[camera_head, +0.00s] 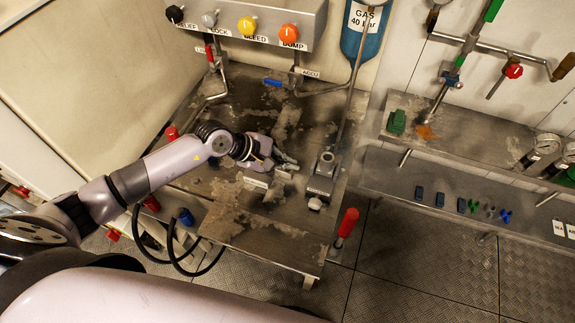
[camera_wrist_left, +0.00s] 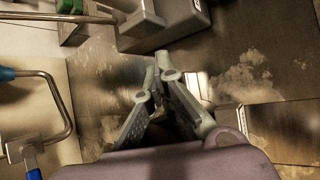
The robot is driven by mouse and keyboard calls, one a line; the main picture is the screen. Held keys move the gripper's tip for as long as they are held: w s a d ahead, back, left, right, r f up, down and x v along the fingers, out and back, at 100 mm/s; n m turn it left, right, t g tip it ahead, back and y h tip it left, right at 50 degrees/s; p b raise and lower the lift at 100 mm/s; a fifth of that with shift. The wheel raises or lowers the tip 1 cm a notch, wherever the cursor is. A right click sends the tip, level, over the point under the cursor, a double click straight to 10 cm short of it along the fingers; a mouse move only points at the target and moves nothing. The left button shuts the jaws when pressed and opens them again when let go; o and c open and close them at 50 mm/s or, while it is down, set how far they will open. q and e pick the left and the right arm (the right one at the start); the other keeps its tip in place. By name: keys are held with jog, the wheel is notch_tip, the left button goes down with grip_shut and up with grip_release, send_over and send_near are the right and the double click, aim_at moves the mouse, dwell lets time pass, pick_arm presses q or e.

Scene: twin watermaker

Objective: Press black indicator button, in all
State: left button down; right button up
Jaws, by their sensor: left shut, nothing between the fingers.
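A black round knob (camera_head: 174,14) sits at the left end of a grey box on the back wall. I cannot tell which of these is the black indicator button. My left gripper (camera_head: 288,162) is low over the worn metal table (camera_head: 245,230), far from both. In the left wrist view my left gripper (camera_wrist_left: 163,62) has its fingertips together with nothing between them. My right gripper is in neither view.
Grey, yellow (camera_head: 247,26) and orange (camera_head: 289,33) knobs continue along the grey box. A metal block (camera_head: 323,178) with a lever stands right of my gripper. A red-handled lever (camera_head: 347,223) rises at the table's right edge. Pipes and a blue gas bottle (camera_head: 365,30) stand behind.

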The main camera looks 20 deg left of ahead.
pick_arm(q)
jog(key=shift+r, duration=0.1)
jog(key=shift+r+p, duration=0.45)
jog(key=shift+r, duration=0.25)
jog(key=shift+r, duration=0.1)
jog(key=shift+r+p, duration=1.5)
jog(key=shift+r, duration=0.95)
